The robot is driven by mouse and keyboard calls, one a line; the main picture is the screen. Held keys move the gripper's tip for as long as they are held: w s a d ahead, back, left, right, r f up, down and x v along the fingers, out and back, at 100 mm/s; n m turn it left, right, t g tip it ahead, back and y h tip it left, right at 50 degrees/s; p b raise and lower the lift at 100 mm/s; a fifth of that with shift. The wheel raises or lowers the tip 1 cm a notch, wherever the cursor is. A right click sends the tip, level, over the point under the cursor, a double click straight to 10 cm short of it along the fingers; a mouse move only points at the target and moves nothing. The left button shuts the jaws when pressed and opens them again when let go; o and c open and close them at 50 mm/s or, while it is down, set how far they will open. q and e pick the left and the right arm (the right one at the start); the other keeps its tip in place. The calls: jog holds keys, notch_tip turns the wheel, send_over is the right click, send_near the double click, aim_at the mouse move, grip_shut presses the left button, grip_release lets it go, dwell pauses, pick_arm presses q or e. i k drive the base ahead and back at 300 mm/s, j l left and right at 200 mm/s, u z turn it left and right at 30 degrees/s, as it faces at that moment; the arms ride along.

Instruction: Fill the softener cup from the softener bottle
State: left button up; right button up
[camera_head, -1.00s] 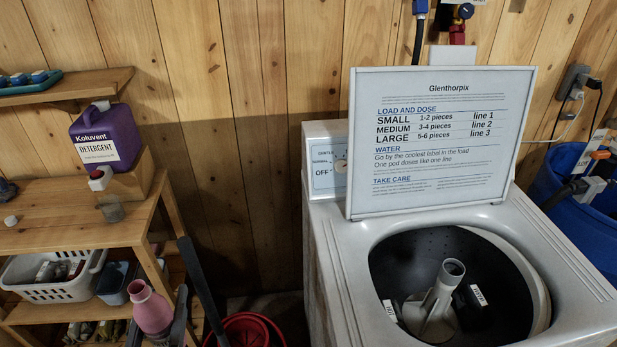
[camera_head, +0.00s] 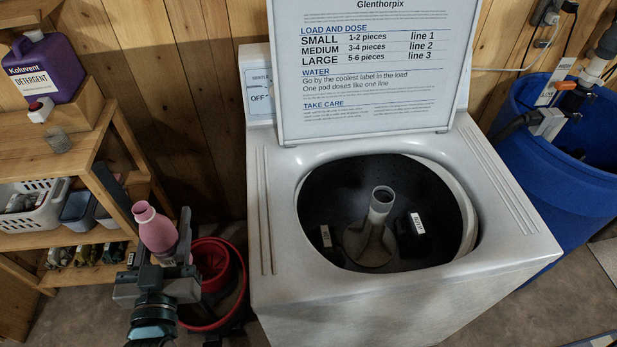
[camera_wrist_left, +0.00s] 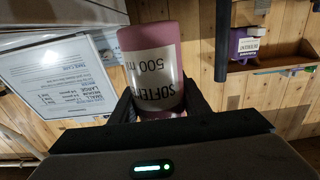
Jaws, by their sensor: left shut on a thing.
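The pink softener bottle (camera_head: 156,231) is held by my left gripper (camera_head: 168,258), left of the washer and above the floor. In the left wrist view the bottle (camera_wrist_left: 152,66) shows its white label reading SOFTENER 500 ml between the shut fingers. It leans slightly in the head view. The washer (camera_head: 384,272) stands open, and its grey agitator post (camera_head: 381,205) has an open round top in the middle of the drum. I cannot tell whether that top is the softener cup. My right gripper is not in view.
The raised lid (camera_head: 375,75) bears dosing text. Dark pieces with white tags lie in the drum. A red bucket (camera_head: 213,262) is beside my left gripper. A blue barrel (camera_head: 577,150) stands right. The wooden shelf (camera_head: 75,152) holds a purple detergent jug (camera_head: 43,68) and a white basket (camera_head: 33,207).

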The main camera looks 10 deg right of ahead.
aim_at(383, 199)
jog(key=k+l, duration=0.1)
jog(key=l, duration=1.9)
jog(key=k, duration=0.05)
